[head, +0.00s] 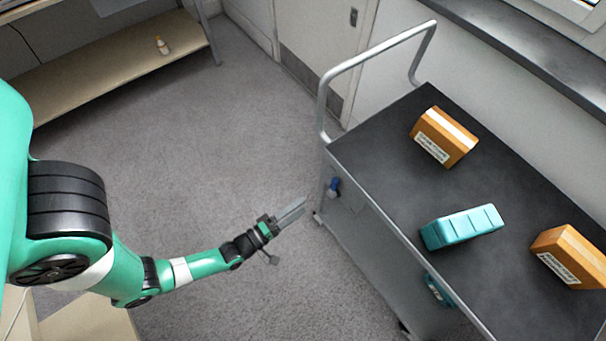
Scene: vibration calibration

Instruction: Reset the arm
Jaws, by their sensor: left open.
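My left arm comes in from the left in the head view, green with black joints, and reaches out over the grey floor. Its gripper (289,213) points right toward the cart, apart from it. The gripper is open, its two grey fingers close together in the picture, with nothing seen between them. My right gripper is not in view.
A cart with a dark top (385,165) and a metal handle (375,60) stands at right. On it are an orange box (443,137), a teal case (461,227) and another orange box (570,256). A shelf (110,70) holds a small bottle (162,45). Open floor lies between.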

